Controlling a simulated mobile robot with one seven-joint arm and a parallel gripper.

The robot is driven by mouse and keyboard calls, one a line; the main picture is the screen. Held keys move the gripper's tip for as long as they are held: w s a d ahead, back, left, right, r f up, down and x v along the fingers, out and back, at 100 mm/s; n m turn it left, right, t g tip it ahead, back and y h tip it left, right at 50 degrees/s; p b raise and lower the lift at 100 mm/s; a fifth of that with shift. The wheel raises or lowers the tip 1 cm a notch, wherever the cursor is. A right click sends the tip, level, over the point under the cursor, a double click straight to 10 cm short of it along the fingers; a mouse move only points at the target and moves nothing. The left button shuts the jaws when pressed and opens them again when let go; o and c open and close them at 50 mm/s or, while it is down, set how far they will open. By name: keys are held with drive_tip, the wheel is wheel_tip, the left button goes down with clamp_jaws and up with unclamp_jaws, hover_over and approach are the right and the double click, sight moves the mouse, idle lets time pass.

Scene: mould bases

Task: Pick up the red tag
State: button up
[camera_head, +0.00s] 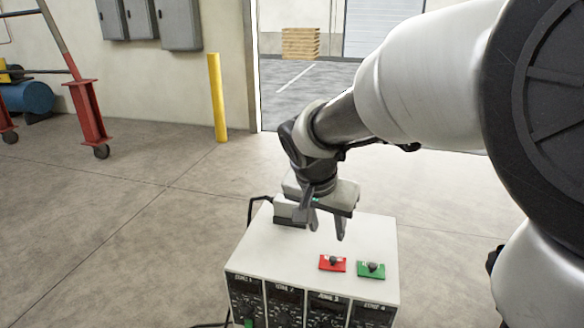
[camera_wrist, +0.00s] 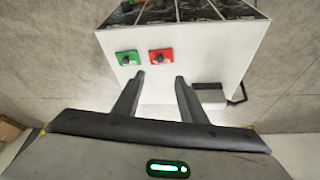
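The red tag (camera_head: 332,263) lies flat on the white top of a control box (camera_head: 285,250), with a small dark knob on it. The red tag also shows in the wrist view (camera_wrist: 161,55), ahead of my fingertips. A green tag (camera_head: 371,270) with a similar knob lies beside it, to its right in the head view and to its left in the wrist view (camera_wrist: 127,58). My gripper (camera_head: 326,228) is above the box top, pointing down. In the wrist view my gripper (camera_wrist: 160,76) has its two fingers apart with nothing between them. It is not touching the red tag.
The box front has several labelled panels with dials (camera_head: 290,303). A dark cable (camera_head: 251,208) runs at the box's back left. A yellow post (camera_head: 217,97) and a red-legged frame (camera_head: 87,118) stand farther off. The floor left of the box is clear.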

approach(333, 259)
wheel_tip(333, 259, down, 2)
drive_tip(key=shift+w+d+b+x, duration=0.1)
drive_tip(key=shift+w+b+x, duration=0.1)
drive_tip(key=shift+x, duration=0.9)
drive_tip(key=shift+w+d+b+x, duration=0.1)
drive_tip(key=shift+b+x, duration=0.15)
drive_tip(key=shift+x, duration=0.8)
drive_tip(key=shift+w+b+x, duration=0.1)
drive_tip(key=shift+b+x, duration=0.1)
drive_tip(key=shift+x, duration=0.9)
drive_tip(key=shift+r, duration=0.2)
clamp_jaws()
